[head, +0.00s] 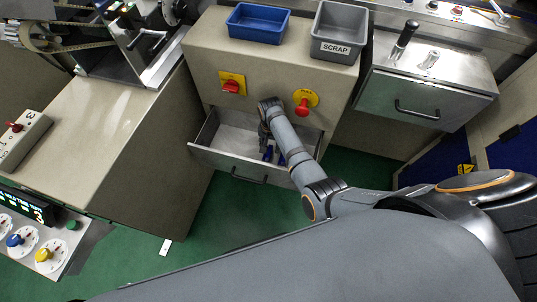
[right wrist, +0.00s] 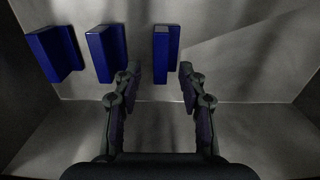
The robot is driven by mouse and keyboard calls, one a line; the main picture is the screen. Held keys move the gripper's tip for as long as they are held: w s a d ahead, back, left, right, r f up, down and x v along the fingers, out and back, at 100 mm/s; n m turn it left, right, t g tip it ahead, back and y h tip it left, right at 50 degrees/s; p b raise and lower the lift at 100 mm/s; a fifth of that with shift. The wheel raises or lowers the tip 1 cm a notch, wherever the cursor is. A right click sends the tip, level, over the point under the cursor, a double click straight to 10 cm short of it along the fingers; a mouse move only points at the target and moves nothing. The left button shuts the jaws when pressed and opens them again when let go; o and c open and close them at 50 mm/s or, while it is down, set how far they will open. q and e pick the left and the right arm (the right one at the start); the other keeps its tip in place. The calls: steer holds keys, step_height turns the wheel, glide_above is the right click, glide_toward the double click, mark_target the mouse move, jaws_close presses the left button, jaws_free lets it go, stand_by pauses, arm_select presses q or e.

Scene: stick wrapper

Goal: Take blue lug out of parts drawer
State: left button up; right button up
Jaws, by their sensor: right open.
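The parts drawer (head: 229,157) is pulled open at the front of the beige cabinet. Inside it, blue lugs show small beside my right gripper (head: 267,148) in the head view. In the right wrist view three blue lugs stand in a row on the drawer floor: a left one (right wrist: 54,54), a middle one (right wrist: 106,53) and a right one (right wrist: 166,54). My right gripper (right wrist: 160,88) is open and empty, reaching down into the drawer. The right lug is in line with the gap between its fingertips, slightly beyond them. My left gripper is not in view.
A blue bin (head: 257,23) and a grey SCRAP bin (head: 340,31) stand on the cabinet top (head: 215,43). A red knob (head: 232,87) and a red emergency button (head: 302,107) stick out of the cabinet front above the drawer. The drawer's walls surround the gripper.

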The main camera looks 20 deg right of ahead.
mark_target(270, 148)
steer(key=shift+f, duration=0.3)
jaws_close()
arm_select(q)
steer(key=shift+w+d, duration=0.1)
arm_select(e)
steer(key=shift+r, duration=0.1)
steer(key=shift+r, duration=0.1)
steer(key=shift+r, duration=0.4)
step_height(270, 148, up, 5)
steer(key=shift+r+p, duration=0.1)
steer(key=shift+p, duration=1)
step_height(270, 148, up, 12)
steer(key=p, duration=0.2)
steer(key=s+d, duration=0.1)
steer(key=s, duration=0.5)
steer(key=s+d+p, duration=0.1)
steer(key=s, duration=0.4)
steer(key=s+d, duration=0.2)
steer(key=s, duration=0.4)
steer(key=shift+s+p, duration=0.3)
steer(key=shift+p, duration=0.05)
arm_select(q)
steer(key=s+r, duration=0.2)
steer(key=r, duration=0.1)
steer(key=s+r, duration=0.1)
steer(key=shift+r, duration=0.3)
